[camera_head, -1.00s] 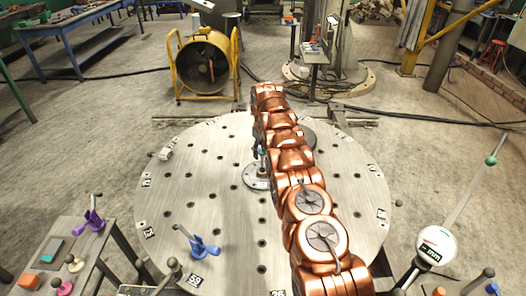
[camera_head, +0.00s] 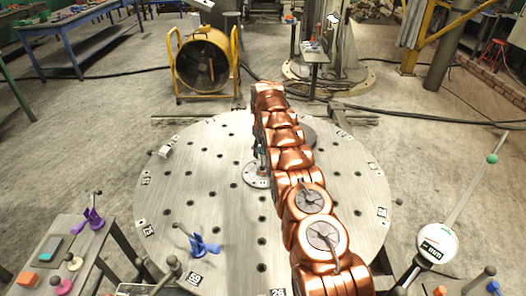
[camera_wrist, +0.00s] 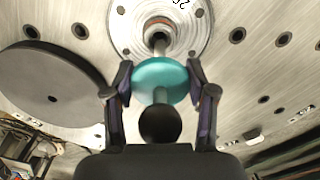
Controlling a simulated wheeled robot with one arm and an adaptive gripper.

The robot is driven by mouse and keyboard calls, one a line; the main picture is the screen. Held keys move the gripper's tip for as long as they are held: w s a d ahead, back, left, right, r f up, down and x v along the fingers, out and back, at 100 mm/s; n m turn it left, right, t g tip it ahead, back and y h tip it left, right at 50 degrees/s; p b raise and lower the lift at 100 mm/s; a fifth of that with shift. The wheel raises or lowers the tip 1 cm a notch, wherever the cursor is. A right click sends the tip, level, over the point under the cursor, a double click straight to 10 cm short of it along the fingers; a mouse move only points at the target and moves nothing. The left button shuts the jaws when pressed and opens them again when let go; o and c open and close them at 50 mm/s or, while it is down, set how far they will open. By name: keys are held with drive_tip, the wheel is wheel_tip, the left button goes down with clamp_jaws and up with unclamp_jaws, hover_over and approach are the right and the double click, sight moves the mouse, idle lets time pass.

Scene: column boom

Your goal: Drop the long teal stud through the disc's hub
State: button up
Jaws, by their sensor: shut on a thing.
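The teal stud (camera_wrist: 160,80) is between the fingers of my gripper (camera_wrist: 160,92) in the wrist view, with a broad teal collar, a dark ball end towards the camera and a grey shaft pointing away. My gripper is shut on it. The pale disc (camera_wrist: 120,22) lies beyond on the round table, with its reddish-rimmed hub (camera_wrist: 160,22) in line with the shaft. I cannot tell whether the shaft tip is in the hub or above it. In the head view the disc (camera_head: 253,178) is partly hidden by my arm, and a little teal of the stud (camera_head: 264,149) shows.
A thick dark disc (camera_wrist: 40,70) lies close left of the gripper in the wrist view. The round table (camera_head: 200,195) has several holes and a blue clamp (camera_head: 203,245) near its front edge. A side bench with small pieces stands at the left.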

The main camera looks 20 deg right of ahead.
sight(263, 165)
drive_tip(key=shift+f+b, duration=2.5)
drive_tip(key=shift+f, duration=1.85)
idle(3.7)
